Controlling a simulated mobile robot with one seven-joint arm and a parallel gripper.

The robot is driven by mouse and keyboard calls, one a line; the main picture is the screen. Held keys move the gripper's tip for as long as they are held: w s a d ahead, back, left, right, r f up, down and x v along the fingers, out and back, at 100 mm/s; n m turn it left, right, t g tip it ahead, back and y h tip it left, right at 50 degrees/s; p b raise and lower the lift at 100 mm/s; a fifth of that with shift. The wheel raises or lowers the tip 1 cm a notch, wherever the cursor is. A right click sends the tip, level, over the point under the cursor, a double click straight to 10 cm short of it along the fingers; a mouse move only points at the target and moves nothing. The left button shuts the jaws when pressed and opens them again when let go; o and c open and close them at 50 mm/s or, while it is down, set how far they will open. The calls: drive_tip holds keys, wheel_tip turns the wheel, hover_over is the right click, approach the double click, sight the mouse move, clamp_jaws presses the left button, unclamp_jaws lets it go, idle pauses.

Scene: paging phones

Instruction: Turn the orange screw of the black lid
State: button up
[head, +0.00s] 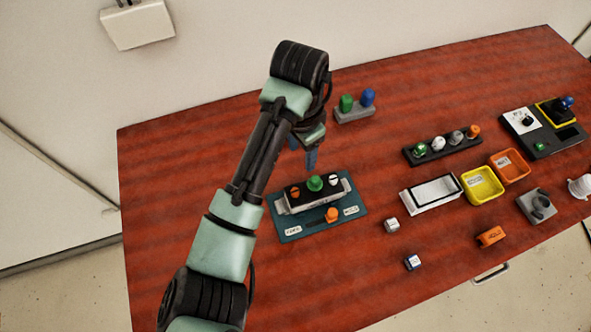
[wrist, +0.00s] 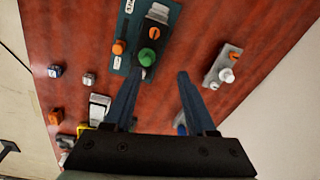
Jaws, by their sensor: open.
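The black lid (head: 313,195) lies on a pale housing on a teal board. On it, from left to right, are the orange screw (head: 295,193), a green knob (head: 315,183) and a white screw (head: 334,180). In the wrist view the orange screw (wrist: 155,34) shows above the green knob (wrist: 149,58); the white screw is mostly hidden by the left finger. My gripper (head: 311,160) is open and empty, pointing down above and behind the lid. In the wrist view its fingers (wrist: 155,80) are apart, with the orange screw beyond their tips, not between them.
An orange knob (head: 331,214) sits on the teal board (head: 283,228) in front of the lid. A grey block with green and blue pegs (head: 354,113) stands behind. Dice, trays and a dark rack (head: 440,148) stand to the right. The table left of the board is clear.

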drive_tip(key=g, duration=0.1)
hover_over(295, 191)
wheel_tip(295, 191, down, 4)
wheel_tip(295, 191, down, 10)
drive_tip(key=shift+r+p, duration=0.15)
drive_tip(key=shift+p, duration=0.6)
drive_tip(key=shift+c, duration=0.2)
clamp_jaws()
